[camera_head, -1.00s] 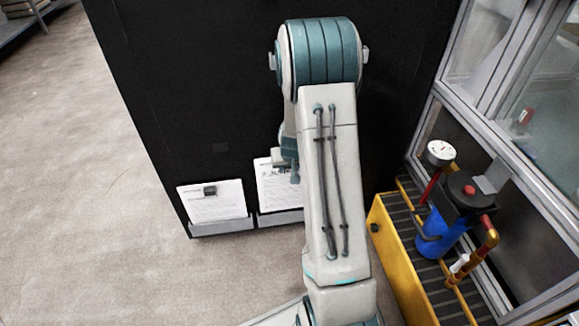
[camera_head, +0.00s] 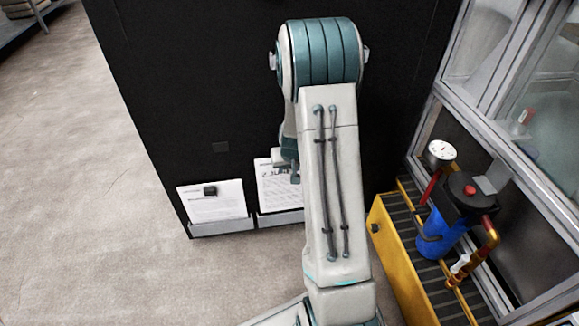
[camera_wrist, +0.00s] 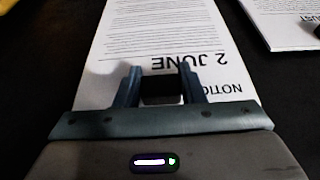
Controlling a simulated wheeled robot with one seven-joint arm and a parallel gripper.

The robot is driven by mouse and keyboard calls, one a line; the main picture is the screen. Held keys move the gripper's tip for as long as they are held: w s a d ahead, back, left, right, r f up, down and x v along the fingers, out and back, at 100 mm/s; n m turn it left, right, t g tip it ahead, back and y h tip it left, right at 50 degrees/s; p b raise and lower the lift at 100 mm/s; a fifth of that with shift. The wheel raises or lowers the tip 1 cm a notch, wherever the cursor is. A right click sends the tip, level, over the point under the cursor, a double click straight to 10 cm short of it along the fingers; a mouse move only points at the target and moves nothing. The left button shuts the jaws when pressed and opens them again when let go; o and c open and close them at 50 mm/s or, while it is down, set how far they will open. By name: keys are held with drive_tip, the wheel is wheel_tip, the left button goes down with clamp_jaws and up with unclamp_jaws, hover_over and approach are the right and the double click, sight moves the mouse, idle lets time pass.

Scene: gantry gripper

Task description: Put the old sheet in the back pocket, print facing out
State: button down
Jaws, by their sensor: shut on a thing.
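A white printed sheet (camera_head: 274,190) stands against the black panel, its lower edge behind the lip of a grey pocket (camera_head: 279,218). In the wrist view this sheet (camera_wrist: 155,30) reads "2 JUNE" upside down, its print facing the camera. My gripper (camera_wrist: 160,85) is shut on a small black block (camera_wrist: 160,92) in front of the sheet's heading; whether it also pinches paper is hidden. Another printed sheet (camera_head: 215,205) with a black block on it stands in a second grey pocket (camera_head: 221,227) to the left; part of it shows in the wrist view (camera_wrist: 285,22).
The black panel (camera_head: 200,90) rises behind both pockets. To the right stand a yellow slatted platform (camera_head: 395,245), a blue filter with a gauge (camera_head: 440,230) and a framed glass enclosure (camera_head: 490,50). The carpet (camera_head: 90,200) at left is clear.

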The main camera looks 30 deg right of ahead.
drive_tip(key=shift+f+b, duration=2.35)
drive_tip(key=shift+f, duration=0.5)
drive_tip(key=shift+f+b, duration=0.55)
drive_tip(key=shift+f, duration=0.65)
drive_tip(key=c, duration=0.9)
unclamp_jaws()
drive_tip(key=shift+o, duration=0.2)
drive_tip(key=p+v, duration=0.6)
drive_tip(key=v, duration=0.8)
drive_tip(key=shift+f, duration=0.1)
